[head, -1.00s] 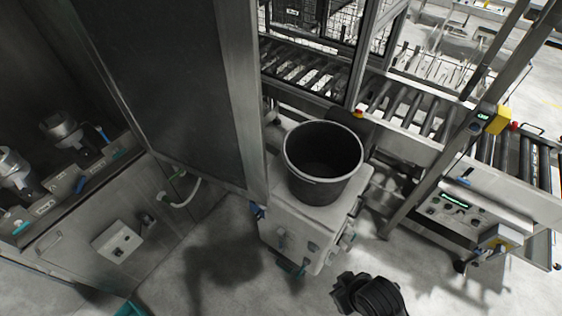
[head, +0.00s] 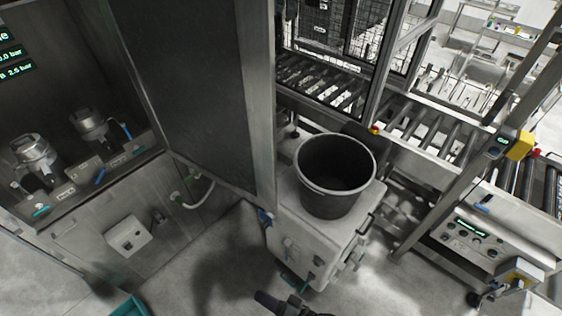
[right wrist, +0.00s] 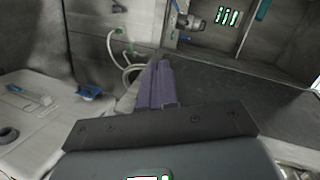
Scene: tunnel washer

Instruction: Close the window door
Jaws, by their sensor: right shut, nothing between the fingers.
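The window door, a tall dark panel (head: 190,95) with a pale metal edge, stands swung out from the cabinet in the head view, leaving the interior at the left exposed. In the right wrist view the dark panel (right wrist: 265,105) fills the right side. My right gripper (head: 262,298) is at the bottom edge of the head view, low and in front of the panel, partly cut off. In the right wrist view its purplish fingers (right wrist: 162,68) are together and empty, pointing towards the cabinet's lower front. I cannot tell their exact distance from the panel. My left gripper is not in view.
A black bucket (head: 338,180) stands on a white wheeled unit (head: 300,228) just right of the panel's edge. A roller conveyor (head: 425,125) and a control box (head: 475,238) lie further right. Metal pumps (head: 36,155) sit inside the cabinet.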

